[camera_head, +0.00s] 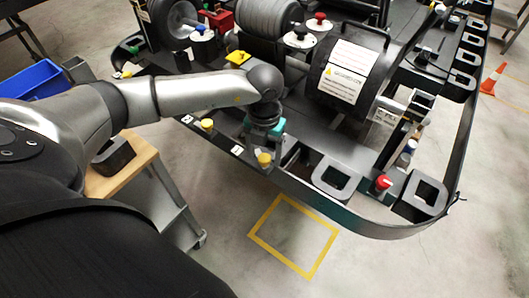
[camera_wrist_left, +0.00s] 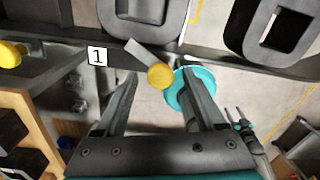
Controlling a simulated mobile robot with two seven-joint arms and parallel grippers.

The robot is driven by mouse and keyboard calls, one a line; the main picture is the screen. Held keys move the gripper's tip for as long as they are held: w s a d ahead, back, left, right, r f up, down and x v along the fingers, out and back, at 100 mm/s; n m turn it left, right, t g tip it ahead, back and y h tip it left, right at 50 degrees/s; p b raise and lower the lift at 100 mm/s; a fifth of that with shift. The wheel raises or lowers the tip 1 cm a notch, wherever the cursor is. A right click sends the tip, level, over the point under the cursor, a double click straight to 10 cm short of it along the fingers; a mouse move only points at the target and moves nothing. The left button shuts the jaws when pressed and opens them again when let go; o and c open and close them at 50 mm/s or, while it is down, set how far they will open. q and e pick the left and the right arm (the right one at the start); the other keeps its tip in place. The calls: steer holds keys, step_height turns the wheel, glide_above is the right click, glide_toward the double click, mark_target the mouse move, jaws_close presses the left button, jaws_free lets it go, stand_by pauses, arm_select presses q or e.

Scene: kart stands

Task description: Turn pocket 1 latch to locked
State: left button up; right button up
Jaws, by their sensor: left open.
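The pocket 1 latch has a round yellow knob (camera_wrist_left: 160,76) and a short grey bar (camera_wrist_left: 143,54) running from it up and left in the left wrist view. A white label "1" (camera_wrist_left: 97,56) sits on the dark rail left of it. In the head view the knob (camera_head: 264,159) is at the kart's front edge, right of its label (camera_head: 237,150). My left gripper (camera_wrist_left: 157,68) is open, with one finger on each side of the knob; contact cannot be told. In the head view my left gripper (camera_head: 257,143) points down over the latch and is partly hidden by my wrist. My right gripper does not show.
Another yellow knob (camera_head: 207,124) stands left along the rail. A red knob (camera_head: 383,182) and black U-shaped holders (camera_head: 335,180) are to the right. A black drum (camera_head: 350,72) stands behind. A wooden-topped stool (camera_head: 125,172) is at left. The yellow floor square (camera_head: 293,236) is empty.

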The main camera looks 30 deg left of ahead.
arm_select(q)
jaws_close()
stand_by(0.5)
